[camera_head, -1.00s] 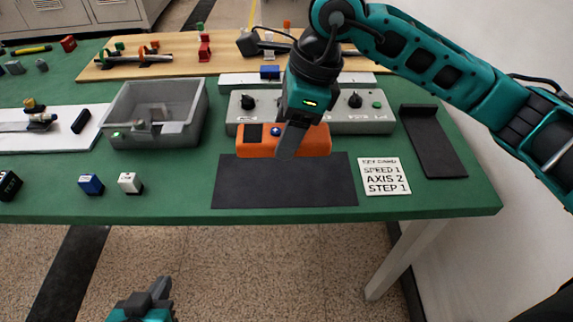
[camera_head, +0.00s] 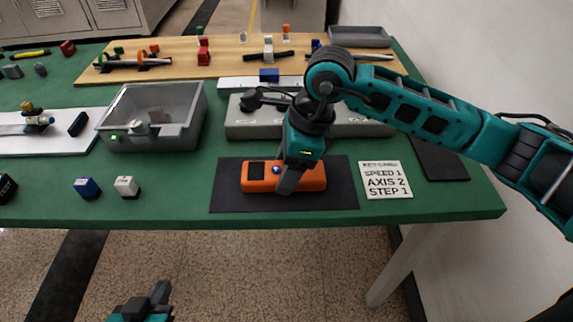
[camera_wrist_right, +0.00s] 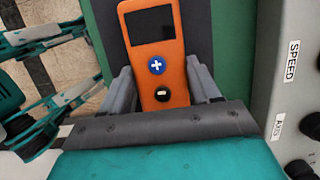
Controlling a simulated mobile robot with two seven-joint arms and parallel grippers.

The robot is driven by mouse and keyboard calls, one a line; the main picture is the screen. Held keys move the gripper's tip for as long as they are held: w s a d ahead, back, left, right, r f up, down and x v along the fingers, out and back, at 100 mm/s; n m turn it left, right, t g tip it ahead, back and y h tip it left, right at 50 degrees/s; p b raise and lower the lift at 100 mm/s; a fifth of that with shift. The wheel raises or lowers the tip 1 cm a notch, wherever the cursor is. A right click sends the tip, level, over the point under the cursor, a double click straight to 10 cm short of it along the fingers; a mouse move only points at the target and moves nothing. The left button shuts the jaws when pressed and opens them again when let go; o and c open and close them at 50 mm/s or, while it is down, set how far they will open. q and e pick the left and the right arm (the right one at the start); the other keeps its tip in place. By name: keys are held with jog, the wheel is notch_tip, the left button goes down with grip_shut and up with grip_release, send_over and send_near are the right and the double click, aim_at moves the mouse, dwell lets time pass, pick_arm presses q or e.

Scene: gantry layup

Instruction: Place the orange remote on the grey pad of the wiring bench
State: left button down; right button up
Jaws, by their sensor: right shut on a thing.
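The orange remote (camera_head: 262,176) has a dark screen and a blue plus button. In the head view it is over the dark grey pad (camera_head: 232,200) at the front of the green bench. I cannot tell whether it rests on the pad or hangs just above it. My right gripper (camera_head: 287,186) is shut on the remote from above. In the right wrist view its fingers (camera_wrist_right: 165,90) stand on both sides of the remote (camera_wrist_right: 152,60), with the pad (camera_wrist_right: 198,30) behind. My left gripper (camera_head: 158,295) is low in front of the bench, away from everything; its opening is unclear.
A card (camera_head: 385,180) lies right of the pad. The grey control box (camera_head: 355,122) stands behind it, partly hidden by my right arm. A grey bin (camera_head: 150,125) stands left. Blue (camera_head: 87,188) and white (camera_head: 126,187) blocks sit left of the pad. A dark holder (camera_head: 440,160) is at right.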

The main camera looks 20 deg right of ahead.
jog(key=o, duration=1.2)
jog(key=shift+f, duration=0.1)
pick_arm(q)
jog(key=shift+s+f, duration=0.1)
jog(key=shift+f, duration=0.1)
pick_arm(e)
jog(key=shift+o, duration=0.2)
jog(key=shift+r+p, duration=0.25)
jog(key=shift+p, duration=0.05)
pick_arm(q)
jog(key=shift+s+a+r+p, duration=0.25)
jog(key=shift+r+p, duration=0.1)
jog(key=shift+p, duration=0.25)
pick_arm(e)
jog(key=v, duration=1.2)
jog(key=shift+f, duration=0.1)
